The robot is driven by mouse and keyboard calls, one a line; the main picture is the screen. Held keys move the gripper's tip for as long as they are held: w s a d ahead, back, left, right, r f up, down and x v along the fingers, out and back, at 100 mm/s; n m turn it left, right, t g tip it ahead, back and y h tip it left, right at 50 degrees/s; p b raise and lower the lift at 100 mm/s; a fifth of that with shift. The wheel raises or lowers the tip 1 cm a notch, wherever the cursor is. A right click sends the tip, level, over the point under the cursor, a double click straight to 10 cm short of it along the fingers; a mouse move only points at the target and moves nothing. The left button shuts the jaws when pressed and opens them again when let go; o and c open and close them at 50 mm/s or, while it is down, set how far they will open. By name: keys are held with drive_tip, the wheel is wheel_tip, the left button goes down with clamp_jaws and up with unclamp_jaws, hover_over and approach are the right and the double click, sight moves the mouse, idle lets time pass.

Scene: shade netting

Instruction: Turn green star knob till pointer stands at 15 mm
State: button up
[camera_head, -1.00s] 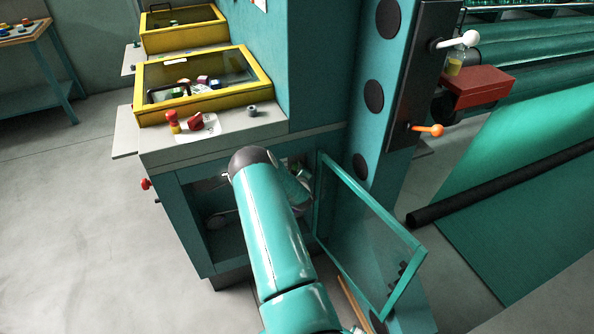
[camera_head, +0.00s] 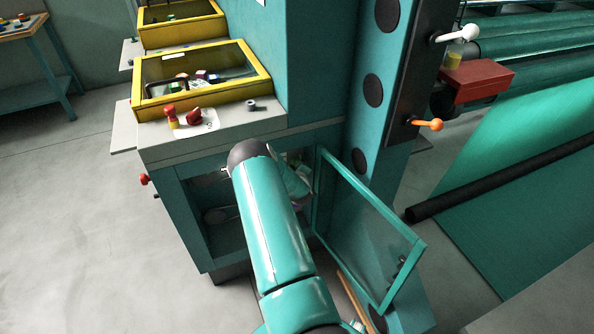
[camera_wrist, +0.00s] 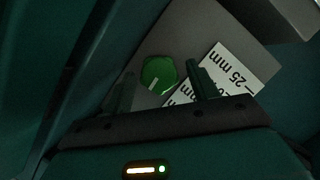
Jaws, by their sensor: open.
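The green knob (camera_wrist: 158,73) shows in the wrist view, rounded, with a pale line on its lower edge. It sits on a grey plate inside the cabinet. Beside it to the right is a white scale label (camera_wrist: 235,68) with "25 mm" readable; the lower marks are partly covered by my gripper's finger. My gripper (camera_wrist: 162,88) is open, with one finger left of the knob and one right of it. Nothing appears held between the fingers. I cannot tell which mark the pointer stands at. In the head view my arm hides the gripper and knob.
The cabinet's framed glass door (camera_head: 368,235) stands open to the right of my arm. The cabinet opening (camera_head: 222,225) is narrow around the arm. Above it are a yellow-framed lid box (camera_head: 262,75) and a red knob (camera_head: 193,117). Clear floor (camera_head: 80,215) lies at left.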

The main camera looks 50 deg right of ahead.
drive_tip(key=v, duration=1.3)
drive_tip(key=shift+a, duration=0.25)
drive_tip(key=shift+s+r, duration=0.1)
drive_tip(key=w+a+r+m+g+y, duration=0.1)
drive_tip(key=w+a+r+m+y, duration=0.1)
drive_tip(key=w+a+r, duration=0.55)
drive_tip(key=w+a+r+m+y, duration=0.2)
drive_tip(key=w+a+r+y, duration=0.1)
drive_tip(key=a+r, duration=0.8)
drive_tip(key=s+a+r+y, duration=0.2)
drive_tip(key=a+r+y, duration=0.1)
drive_tip(key=a+r, duration=0.75)
drive_tip(key=s+a+r+n+g+y, duration=0.1)
drive_tip(key=s+a+r, duration=0.3)
drive_tip(key=s+a, duration=0.5)
drive_tip(key=s+a+r+n+g+y, duration=0.2)
drive_tip(key=s+a+r, duration=0.3)
drive_tip(key=s+a, duration=0.5)
drive_tip(key=shift+s+g, duration=0.3)
drive_tip(key=shift+s, duration=0.85)
